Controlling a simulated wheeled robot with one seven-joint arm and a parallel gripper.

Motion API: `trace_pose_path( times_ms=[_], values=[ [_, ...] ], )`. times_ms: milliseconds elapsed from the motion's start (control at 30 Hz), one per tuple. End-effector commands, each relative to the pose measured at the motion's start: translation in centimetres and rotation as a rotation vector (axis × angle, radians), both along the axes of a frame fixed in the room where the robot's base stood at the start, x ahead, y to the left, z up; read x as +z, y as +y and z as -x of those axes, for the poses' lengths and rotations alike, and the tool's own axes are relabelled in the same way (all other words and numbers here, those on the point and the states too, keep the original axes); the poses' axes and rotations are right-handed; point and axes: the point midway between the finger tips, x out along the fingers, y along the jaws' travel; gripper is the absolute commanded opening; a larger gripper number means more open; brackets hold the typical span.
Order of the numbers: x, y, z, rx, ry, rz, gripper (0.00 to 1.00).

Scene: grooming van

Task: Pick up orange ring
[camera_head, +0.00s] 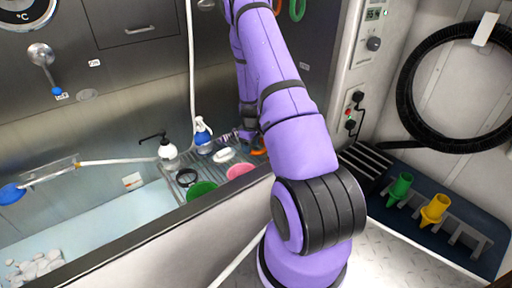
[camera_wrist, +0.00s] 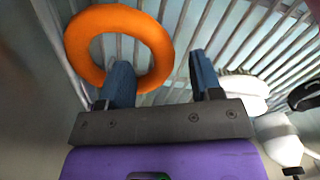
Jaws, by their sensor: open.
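The orange ring (camera_wrist: 112,18) lies on the slatted rack (camera_wrist: 207,25) in the wrist view. In the head view a sliver of orange (camera_head: 259,152) shows beside my arm, which hides most of it. My gripper (camera_wrist: 160,68) is open with nothing held. One finger overlaps the ring's hole and near edge in the picture; the other is outside the ring to the right. Part of the ring's right side shows between them. I cannot tell whether a finger touches it or how deep it reaches.
On the rack near my gripper are a blue spray bottle (camera_head: 203,137), a white pump bottle (camera_head: 168,150), a white bar-like item (camera_head: 223,155), a pink bowl (camera_head: 240,170), a green bowl (camera_head: 202,190) and a black ring (camera_head: 186,177). A tub wall edge (camera_head: 150,228) runs in front.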

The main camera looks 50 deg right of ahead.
Motion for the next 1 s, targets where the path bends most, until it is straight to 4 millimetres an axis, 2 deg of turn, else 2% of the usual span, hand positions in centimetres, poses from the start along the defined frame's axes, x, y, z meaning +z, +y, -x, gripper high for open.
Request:
trace_pose_path(
  times_ms=[33, 200, 467, 600, 700, 1000],
  values=[
    [-0.8, 0.0, 0.0, 0.001, 0.002, -0.001, 0.59],
    [-2.2, 0.0, 0.0, 0.000, 0.001, -0.001, 0.59],
    [-2.3, 0.0, 0.0, 0.001, 0.000, 0.000, 0.59],
    [-2.3, 0.0, 0.0, 0.001, 0.000, 0.000, 0.27],
    [-2.3, 0.0, 0.0, 0.001, 0.000, 0.000, 0.07],
    [-2.0, 0.0, 0.0, 0.000, -0.001, 0.001, 0.07]
  ],
)
